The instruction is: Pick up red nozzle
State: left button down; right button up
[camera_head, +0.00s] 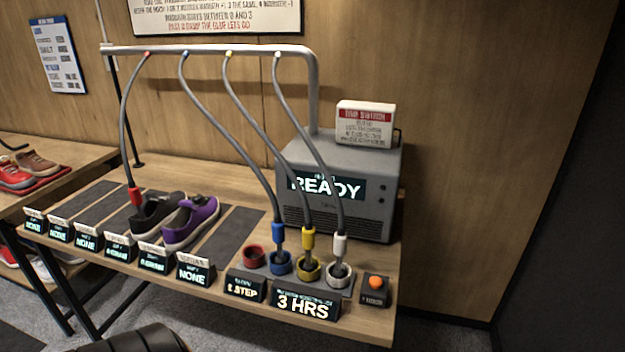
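The red nozzle (135,196) is at the end of a grey hose that comes down from the left of the overhead rail. It points down at the left end of a black sneaker (157,213); I cannot tell whether its tip is inside the shoe opening or beside it. A purple sneaker (191,221) sits right next to the black one. The red holder ring (254,257) is empty. Neither of my grippers' fingers shows; only a dark ribbed part, apparently mine, shows at the bottom edge.
The blue (279,236), yellow (308,241) and white (340,246) nozzles stand in their rings. The grey machine (341,185) reads READY. An orange button (376,283) is at the right. Several small signs (87,238) line the front edge. A side table (15,200) holds shoes.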

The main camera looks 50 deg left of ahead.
aim_at(134, 190)
jog(key=u, duration=2.6)
jog(key=i+j, duration=0.25)
jog(key=i+j+z, duration=0.85)
jog(key=j, duration=0.3)
